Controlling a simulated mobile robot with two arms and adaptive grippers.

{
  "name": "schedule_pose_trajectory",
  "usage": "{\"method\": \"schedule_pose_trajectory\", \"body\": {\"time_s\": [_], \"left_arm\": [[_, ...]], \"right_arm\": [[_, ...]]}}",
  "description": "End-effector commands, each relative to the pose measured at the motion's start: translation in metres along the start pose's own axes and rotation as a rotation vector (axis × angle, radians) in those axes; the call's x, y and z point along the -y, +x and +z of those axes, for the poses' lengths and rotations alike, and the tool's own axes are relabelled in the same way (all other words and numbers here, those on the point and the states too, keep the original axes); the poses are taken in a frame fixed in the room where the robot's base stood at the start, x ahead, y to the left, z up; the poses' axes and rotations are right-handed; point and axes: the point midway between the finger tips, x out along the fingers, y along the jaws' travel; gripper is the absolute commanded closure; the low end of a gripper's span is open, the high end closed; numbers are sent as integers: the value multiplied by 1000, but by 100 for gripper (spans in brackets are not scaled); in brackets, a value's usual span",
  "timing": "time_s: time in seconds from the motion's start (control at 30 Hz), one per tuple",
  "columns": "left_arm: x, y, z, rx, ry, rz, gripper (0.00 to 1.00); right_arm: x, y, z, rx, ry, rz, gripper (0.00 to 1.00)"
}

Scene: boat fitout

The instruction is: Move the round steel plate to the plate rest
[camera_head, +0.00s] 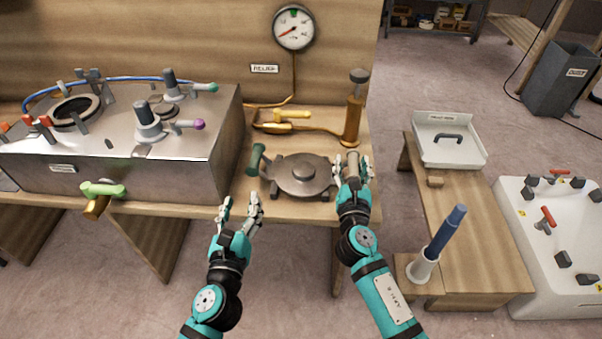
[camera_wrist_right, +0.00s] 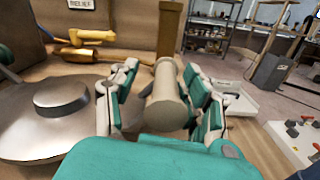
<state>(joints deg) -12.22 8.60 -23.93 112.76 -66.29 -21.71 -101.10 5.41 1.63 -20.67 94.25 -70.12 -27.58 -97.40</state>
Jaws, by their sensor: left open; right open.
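The round steel plate (camera_head: 300,174) lies on the wooden bench, with a raised round hub in its middle. It has a dark green grip (camera_head: 256,159) on its left and a pale beige grip (camera_head: 352,160) on its right. My right gripper (camera_head: 353,172) is open, with its fingers on either side of the beige grip, which also shows between them in the right wrist view (camera_wrist_right: 167,100). Contact is not clear. My left gripper (camera_head: 240,207) is open and empty in front of the bench edge, below the green grip. A white tray (camera_head: 470,160) with a small label stands at the right; the label is hard to read.
A brass cylinder (camera_head: 353,120) stands behind the beige grip. A yellow-handled part (camera_head: 290,115) lies behind the plate. A steel console (camera_head: 150,170) stands at the left. A low wooden bench (camera_head: 465,225) bears the tray and a blue-handled tool (camera_head: 442,235). Floor separates the benches.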

Motion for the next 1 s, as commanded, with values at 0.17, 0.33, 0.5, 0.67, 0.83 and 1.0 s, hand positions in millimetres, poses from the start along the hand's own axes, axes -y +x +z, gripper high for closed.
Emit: {"method": "schedule_pose_trajectory", "body": {"time_s": [0.17,0.33,0.5,0.67,0.83,1.0], "left_arm": [[0,0,0,0,0,0,52],[0,0,0,0,0,0,52],[0,0,0,-1,0,0,52],[0,0,0,-1,-1,0,52],[0,0,0,-1,-1,0,52],[0,0,0,-1,-1,0,52]], "right_arm": [[0,-36,-3,-7,1,1,52],[0,-73,-3,-8,2,1,52],[0,-99,-3,-8,1,1,52],[0,-110,-3,-7,2,1,52],[0,-111,-2,-6,2,1,52],[0,-111,-3,-7,2,1,52]]}}
